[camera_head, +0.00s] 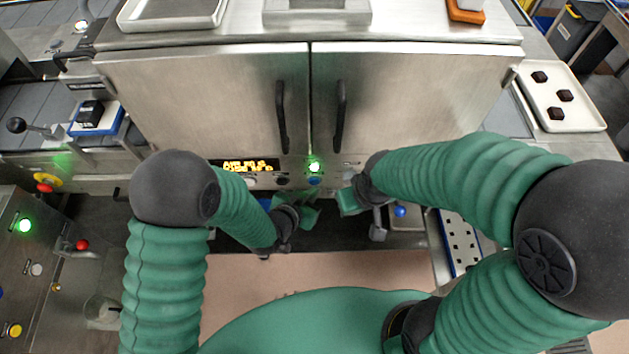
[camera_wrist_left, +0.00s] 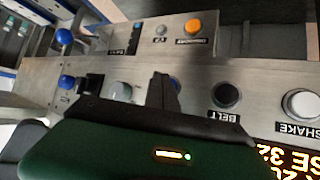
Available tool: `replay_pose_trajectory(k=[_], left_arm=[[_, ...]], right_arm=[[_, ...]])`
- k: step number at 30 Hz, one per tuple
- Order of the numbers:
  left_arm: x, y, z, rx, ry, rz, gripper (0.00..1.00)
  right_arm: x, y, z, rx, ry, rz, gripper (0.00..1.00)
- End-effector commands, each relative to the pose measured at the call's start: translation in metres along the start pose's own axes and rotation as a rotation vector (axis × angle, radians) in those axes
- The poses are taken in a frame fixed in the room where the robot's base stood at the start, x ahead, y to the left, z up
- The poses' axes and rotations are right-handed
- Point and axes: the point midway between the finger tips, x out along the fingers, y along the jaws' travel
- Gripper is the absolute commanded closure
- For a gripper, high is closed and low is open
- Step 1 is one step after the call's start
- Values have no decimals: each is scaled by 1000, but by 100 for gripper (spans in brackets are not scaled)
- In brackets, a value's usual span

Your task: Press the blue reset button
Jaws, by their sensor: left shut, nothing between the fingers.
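My left gripper (camera_head: 303,213) is shut and empty, just below the button in the head view. In the left wrist view, its dark finger (camera_wrist_left: 163,92) stands in front of the panel. The blue button (camera_wrist_left: 175,84) shows there only as a sliver beside that finger, its label hidden. I cannot tell whether they touch. My right gripper (camera_head: 350,201) is to the right of the button, and its jaws are not clear.
A black BELT button (camera_wrist_left: 226,95) and a white SHAKE button (camera_wrist_left: 301,104) are on one side of the blue button. An orange button (camera_wrist_left: 193,26) sits on another panel. Door handles (camera_head: 339,115) stick out above.

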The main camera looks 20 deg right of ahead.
Motion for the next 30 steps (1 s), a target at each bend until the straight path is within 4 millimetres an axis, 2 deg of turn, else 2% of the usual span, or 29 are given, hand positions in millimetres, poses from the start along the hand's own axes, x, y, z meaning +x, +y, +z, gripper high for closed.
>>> replay_pose_trajectory(k=[11, 24, 30], left_arm=[[-3, 3, 3, 1, -1, 1, 100], [-32, 24, 24, 1, -1, 2, 100], [-37, 27, 27, 2, -1, 1, 100]], right_arm=[[0, 0, 0, 0, 0, 0, 100], [3, 0, 1, 0, 0, 0, 100], [3, 0, 1, 0, 0, 0, 100]])
